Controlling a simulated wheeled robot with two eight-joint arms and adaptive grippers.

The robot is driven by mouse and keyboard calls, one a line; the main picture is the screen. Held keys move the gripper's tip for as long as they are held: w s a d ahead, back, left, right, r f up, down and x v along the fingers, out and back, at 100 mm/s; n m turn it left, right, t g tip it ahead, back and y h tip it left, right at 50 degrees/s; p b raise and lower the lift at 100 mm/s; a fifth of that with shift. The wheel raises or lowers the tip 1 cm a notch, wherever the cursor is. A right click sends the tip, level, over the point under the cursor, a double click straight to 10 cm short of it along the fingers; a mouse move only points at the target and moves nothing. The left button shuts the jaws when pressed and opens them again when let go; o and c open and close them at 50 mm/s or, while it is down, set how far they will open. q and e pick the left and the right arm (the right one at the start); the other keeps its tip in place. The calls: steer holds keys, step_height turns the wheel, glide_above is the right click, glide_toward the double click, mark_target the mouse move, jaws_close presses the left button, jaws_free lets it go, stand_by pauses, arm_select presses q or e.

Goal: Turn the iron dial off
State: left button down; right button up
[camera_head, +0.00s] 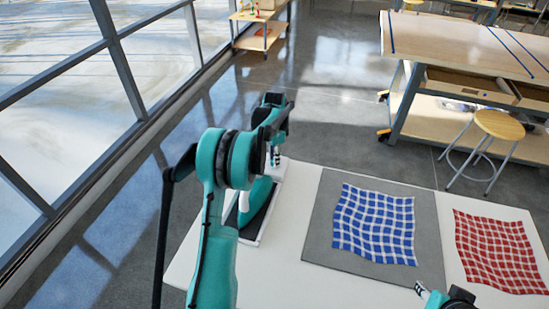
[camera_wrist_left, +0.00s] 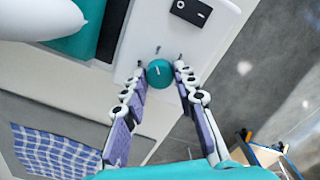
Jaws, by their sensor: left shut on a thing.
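The iron (camera_head: 258,197) is teal and stands on a white base at the left of the white table, partly hidden behind my left arm. In the left wrist view a round teal dial (camera_wrist_left: 159,72) with a light pointer mark sits on the white base (camera_wrist_left: 140,30). My left gripper (camera_head: 275,158) reaches down over the base. In the wrist view its two fingertips (camera_wrist_left: 159,68) are on either side of the dial, closed on it. My right gripper (camera_head: 424,291) is at the bottom edge, partly cut off, apart from the iron.
A blue checked cloth (camera_head: 374,224) lies on a grey mat (camera_head: 318,237), with a red checked cloth (camera_head: 500,252) to its right. A black item (camera_wrist_left: 190,11) is on the white base. A stool (camera_head: 499,125) and workbench (camera_head: 450,45) stand behind.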

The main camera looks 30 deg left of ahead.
arm_select(q)
steer(key=n, duration=0.5)
steer(key=shift+p, duration=0.35)
steer(key=n, duration=0.5)
steer(key=shift+n, duration=0.4)
steer(key=c, duration=1.2)
jaws_free()
step_height(320, 180, up, 12)
steer(key=shift+f, duration=0.1)
